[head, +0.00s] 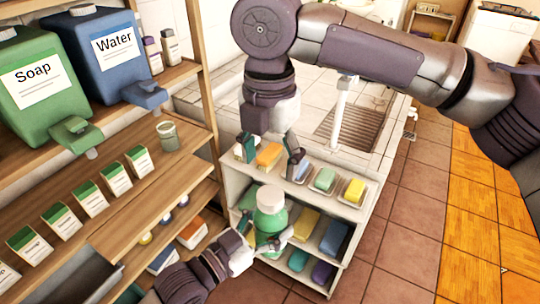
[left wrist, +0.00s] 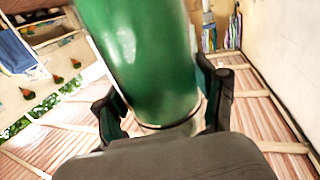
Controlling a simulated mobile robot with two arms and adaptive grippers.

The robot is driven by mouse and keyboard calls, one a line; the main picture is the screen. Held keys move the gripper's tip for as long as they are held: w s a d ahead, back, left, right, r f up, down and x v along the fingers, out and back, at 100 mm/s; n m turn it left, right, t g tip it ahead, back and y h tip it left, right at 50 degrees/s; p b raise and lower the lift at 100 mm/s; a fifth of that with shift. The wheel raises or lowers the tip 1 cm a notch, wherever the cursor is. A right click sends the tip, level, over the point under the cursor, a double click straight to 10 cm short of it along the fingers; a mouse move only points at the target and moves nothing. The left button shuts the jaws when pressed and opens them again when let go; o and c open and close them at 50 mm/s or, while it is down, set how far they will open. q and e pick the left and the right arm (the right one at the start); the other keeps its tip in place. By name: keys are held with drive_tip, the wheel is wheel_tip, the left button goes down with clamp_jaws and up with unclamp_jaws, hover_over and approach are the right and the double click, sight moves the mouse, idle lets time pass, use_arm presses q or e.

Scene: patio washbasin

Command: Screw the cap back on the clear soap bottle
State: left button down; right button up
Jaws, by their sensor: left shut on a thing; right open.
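The clear soap bottle (head: 270,220), full of green liquid, stands roughly upright in my left gripper (head: 266,243), which is shut around its lower body. In the left wrist view the green bottle (left wrist: 145,60) fills the space between the fingers of the left gripper (left wrist: 163,108). A pale, rounded top (head: 271,196) shows on the bottle; I cannot tell whether it is the cap or the bare neck. My right gripper (head: 270,157) is open, pointing down above the bottle's top and apart from it. I see no separate cap between its fingers.
A white shelf unit (head: 362,219) with colored sponges and soaps stands just behind the bottle. Wooden shelves at left hold a green Soap dispenser (head: 60,112), a blue Water dispenser (head: 140,72), a small jar (head: 168,136) and several labeled packets. Tiled floor at right is clear.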

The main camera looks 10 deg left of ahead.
sight(270, 194)
drive_tip(key=shift+f, duration=4)
